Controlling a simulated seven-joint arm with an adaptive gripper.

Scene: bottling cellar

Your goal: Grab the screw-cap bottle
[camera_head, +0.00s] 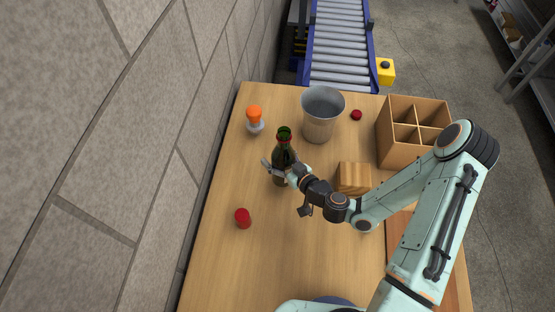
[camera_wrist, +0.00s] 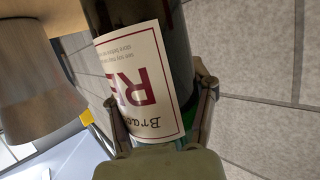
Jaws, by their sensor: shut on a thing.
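A dark green bottle with a red band at its neck (camera_head: 281,163) stands on the wooden table, left of my arm. In the wrist view the bottle's cream label (camera_wrist: 142,85) with red lettering fills the middle, between the two fingers. My gripper (camera_head: 279,172) is shut on this bottle at its body, one finger on each side. The gripper also shows in the wrist view (camera_wrist: 160,112). The bottle looks upright in the head view. Its top looks open and green, and I cannot tell whether it bears a screw cap.
A metal bucket (camera_head: 320,128) stands behind the bottle to the right. An orange-topped item (camera_head: 254,115) is behind it to the left. A wooden block (camera_head: 354,177) and a divided wooden crate (camera_head: 395,147) are to the right. Red items (camera_head: 243,218) and (camera_head: 356,115) lie apart.

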